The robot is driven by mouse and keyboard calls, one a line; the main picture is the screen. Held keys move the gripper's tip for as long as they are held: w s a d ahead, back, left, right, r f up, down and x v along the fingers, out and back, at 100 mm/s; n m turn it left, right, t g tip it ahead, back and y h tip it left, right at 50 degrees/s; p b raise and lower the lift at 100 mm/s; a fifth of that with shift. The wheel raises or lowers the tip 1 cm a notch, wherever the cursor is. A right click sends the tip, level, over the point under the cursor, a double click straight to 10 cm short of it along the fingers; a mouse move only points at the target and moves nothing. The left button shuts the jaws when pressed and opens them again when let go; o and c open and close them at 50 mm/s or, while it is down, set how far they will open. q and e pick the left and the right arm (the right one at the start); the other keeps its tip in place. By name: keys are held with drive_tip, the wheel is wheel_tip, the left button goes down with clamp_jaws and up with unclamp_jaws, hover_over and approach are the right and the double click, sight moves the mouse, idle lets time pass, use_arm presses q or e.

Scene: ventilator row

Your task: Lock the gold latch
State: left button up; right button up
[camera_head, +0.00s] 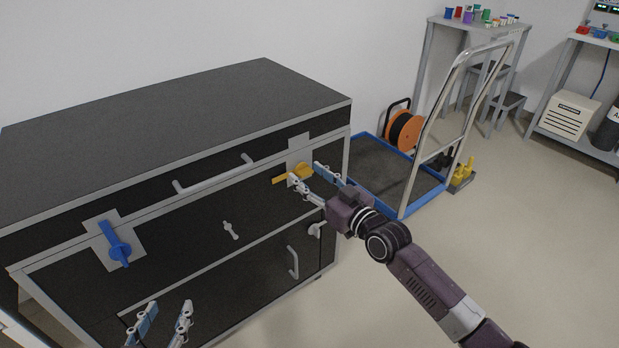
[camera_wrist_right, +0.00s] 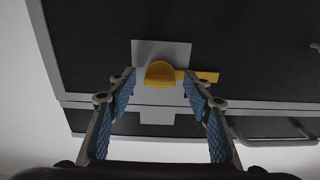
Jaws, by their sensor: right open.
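The gold latch (camera_head: 302,170) is on a grey plate on the dark cabinet's upper front, near its right end. Its bar lies nearly level, pointing left in the head view. In the right wrist view, the latch's round knob (camera_wrist_right: 160,73) shows with the bar to the right. My right gripper (camera_head: 307,172) is open in front of the latch; in its wrist view the fingers (camera_wrist_right: 160,100) stand either side of the knob with gaps. My left gripper (camera_head: 163,318) is open and empty at the bottom, before the cabinet's lower front.
A blue latch (camera_head: 118,248) sits on a plate at the cabinet's left, its bar steeply tilted. A drawer handle (camera_head: 214,177) and a small keyhole-like fitting (camera_head: 230,230) are on the front. A blue-edged trolley (camera_head: 403,212) stands right of the cabinet.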

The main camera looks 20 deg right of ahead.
drive_tip(key=shift+c, duration=0.4)
clamp_jaws()
drive_tip(key=shift+w, duration=0.1)
